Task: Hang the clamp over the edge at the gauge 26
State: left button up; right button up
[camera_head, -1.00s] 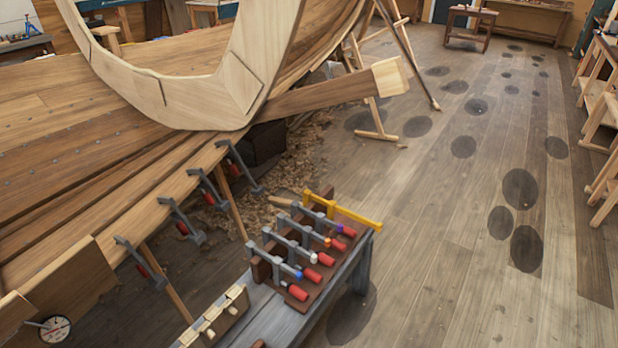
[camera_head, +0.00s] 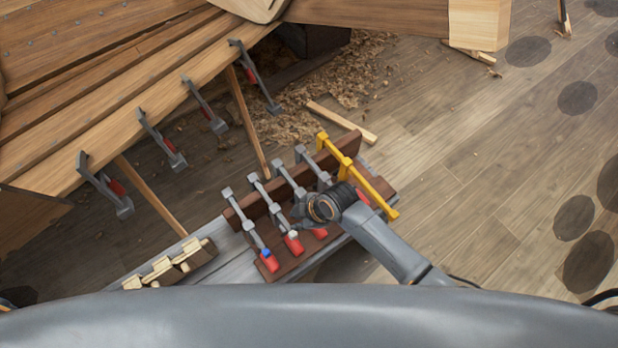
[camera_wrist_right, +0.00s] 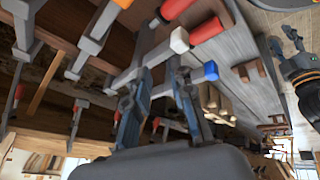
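Several grey clamps with red handles stand in a brown rack (camera_head: 292,268) on a bench. One has a blue tip (camera_head: 266,253), another a white tip (camera_head: 292,235); a yellow clamp (camera_head: 370,184) lies at the rack's right end. My right gripper (camera_head: 303,212) is over the rack's middle and hides part of the clamps. In the right wrist view its two fingers (camera_wrist_right: 160,92) are apart, near the white-tipped (camera_wrist_right: 180,40) and blue-tipped (camera_wrist_right: 211,70) clamps. Several clamps hang on the hull edge (camera_head: 140,105). No gauge shows now. A dark gripper-like part, perhaps my left, shows at the wrist view's right edge.
Light wooden blocks (camera_head: 170,264) lie on the grey bench (camera_head: 225,262) left of the rack. Wooden props stand under the hull edge. Shavings (camera_head: 350,75) and a loose batten (camera_head: 341,122) lie on the floor behind. The floor to the right is open.

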jog(key=w+a+r+n+g, duration=0.1)
jog(key=w+a+r+n, duration=0.25)
jog(key=n, duration=0.55)
notch_tip(320, 180, up, 4)
jog(key=n+g+h, duration=0.1)
jog(key=n+h, duration=0.4)
jog(key=n, duration=0.9)
send_over(297, 197)
jog(key=s+d, duration=0.2)
jog(key=d, duration=0.1)
jog(key=shift+n, duration=0.3)
jog(key=f+b, duration=0.3)
jog(key=f, duration=0.1)
jog(key=f+b, duration=0.8)
jog(key=shift+s+d, duration=0.1)
jog(key=shift+d, duration=0.15)
jog(key=shift+f+b, duration=0.5)
jog(key=shift+f, duration=0.15)
pick_arm(q)
notch_tip(297, 197, down, 12)
jog(key=shift+s+a, duration=0.1)
jog(key=shift+a, duration=0.05)
pick_arm(e)
jog(key=shift+c, duration=0.4)
